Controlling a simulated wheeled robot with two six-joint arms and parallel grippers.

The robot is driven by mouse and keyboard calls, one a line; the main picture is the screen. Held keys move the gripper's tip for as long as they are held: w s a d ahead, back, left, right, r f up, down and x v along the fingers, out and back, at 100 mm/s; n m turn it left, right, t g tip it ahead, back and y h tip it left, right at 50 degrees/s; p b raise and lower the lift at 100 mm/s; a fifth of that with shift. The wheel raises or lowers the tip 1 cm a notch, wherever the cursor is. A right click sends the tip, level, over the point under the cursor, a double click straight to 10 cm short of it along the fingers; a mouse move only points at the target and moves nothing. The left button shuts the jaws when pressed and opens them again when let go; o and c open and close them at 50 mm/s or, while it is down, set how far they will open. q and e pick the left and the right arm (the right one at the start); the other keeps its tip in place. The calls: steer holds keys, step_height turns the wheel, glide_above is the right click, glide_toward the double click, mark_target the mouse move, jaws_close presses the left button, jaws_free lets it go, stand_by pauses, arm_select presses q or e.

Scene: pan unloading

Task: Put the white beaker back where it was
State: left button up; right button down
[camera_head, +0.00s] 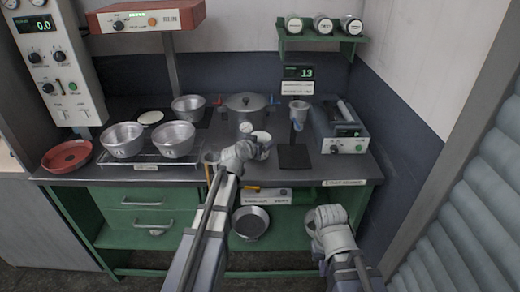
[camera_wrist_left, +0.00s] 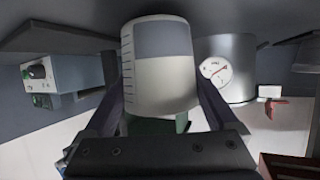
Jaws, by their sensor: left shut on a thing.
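The white beaker (camera_wrist_left: 160,70) has a grey band and scale marks on its side. In the left wrist view it sits between the two fingers of my left gripper, which is shut on it. In the head view my left gripper (camera_head: 245,152) is over the front of the counter, with the beaker (camera_head: 263,138) just beyond it, in front of the large lidded pot (camera_head: 247,105). I cannot tell whether the beaker touches the counter. My right gripper (camera_head: 328,222) is in front of the bench at the lower right; its fingers are too unclear to judge.
Metal pans (camera_head: 123,140) stand on a rack at the left, beside a red dish (camera_head: 67,156). A stand with a cup (camera_head: 299,110) and a grey-green device (camera_head: 340,130) are at the right. A pan (camera_head: 250,222) lies on the lower shelf. The dark plate (camera_head: 295,157) is bare.

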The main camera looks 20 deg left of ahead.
arm_select(q)
steer(key=shift+f, duration=0.15)
arm_select(e)
steer(key=shift+f, duration=0.2)
arm_select(q)
steer(key=shift+f, duration=0.1)
steer(key=shift+f, duration=0.15)
steer(key=o, duration=1.2)
steer(key=shift+c, duration=0.2)
arm_select(e)
steer(key=shift+f, duration=0.15)
arm_select(q)
steer(key=shift+r, duration=0.3)
steer(key=p+v, duration=0.5)
steer(key=v, duration=0.7)
arm_select(e)
step_height(320, 180, up, 5)
steer(key=shift+f, duration=0.1)
arm_select(q)
steer(key=shift+f, duration=0.1)
